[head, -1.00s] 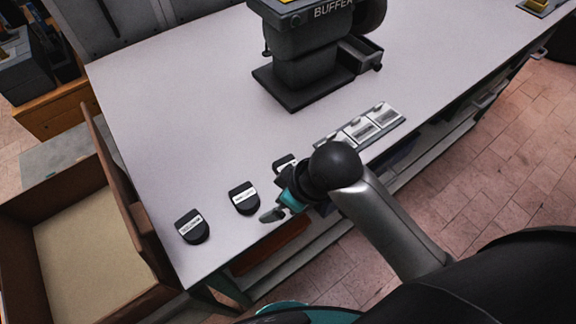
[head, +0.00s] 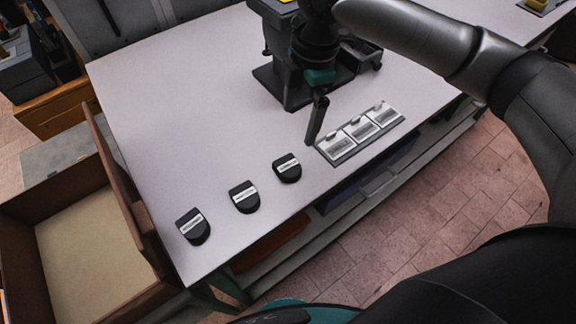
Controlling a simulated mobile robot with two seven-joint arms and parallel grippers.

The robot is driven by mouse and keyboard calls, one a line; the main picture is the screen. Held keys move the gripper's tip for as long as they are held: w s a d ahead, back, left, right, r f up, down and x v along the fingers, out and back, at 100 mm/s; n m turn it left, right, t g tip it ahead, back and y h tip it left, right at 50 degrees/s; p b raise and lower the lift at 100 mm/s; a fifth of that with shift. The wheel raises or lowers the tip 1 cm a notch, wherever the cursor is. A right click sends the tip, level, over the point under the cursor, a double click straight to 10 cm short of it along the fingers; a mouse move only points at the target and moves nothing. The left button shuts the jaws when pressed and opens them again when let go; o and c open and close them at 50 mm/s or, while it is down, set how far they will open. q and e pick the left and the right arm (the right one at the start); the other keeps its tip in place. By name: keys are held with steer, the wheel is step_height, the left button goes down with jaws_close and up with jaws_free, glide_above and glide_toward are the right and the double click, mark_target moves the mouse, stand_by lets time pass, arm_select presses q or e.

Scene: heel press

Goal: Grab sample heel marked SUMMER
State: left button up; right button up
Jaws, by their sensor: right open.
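Three black sample heels with white labels stand in a row along the front edge of the table: the left heel (head: 193,227), the middle heel (head: 243,197) and the right heel (head: 287,168). Their label text is too small to read, so I cannot tell which says SUMMER. My right gripper (head: 317,120) is raised over the table, behind and to the right of the right heel, in front of the buffer machine. It is open and holds nothing; its fingers point down. My left gripper is not in view.
The grey table (head: 180,120) is clear to the left of the machine. A plate with silver labelled tiles (head: 360,134) lies right of the heels. The black buffer machine (head: 283,88) is partly hidden by my right arm. An open brown box (head: 90,250) stands at the left.

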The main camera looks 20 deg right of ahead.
glide_above(288, 166)
steer(key=d, duration=0.1)
steer(key=f, duration=0.9)
steer(key=shift+w+d+f+b, duration=0.1)
steer(key=shift+d+f+b, duration=0.1)
steer(key=shift+f+b, duration=0.15)
steer(key=shift+a+f, duration=0.2)
steer(key=shift+f, duration=0.65)
steer(key=shift+a+f, duration=0.15)
steer(key=shift+f, duration=0.7)
steer(key=shift+a+f, duration=0.2)
steer(key=shift+f, duration=0.65)
steer(key=shift+c, duration=0.2)
steer(key=c, duration=1.2)
steer(key=shift+r, duration=0.1)
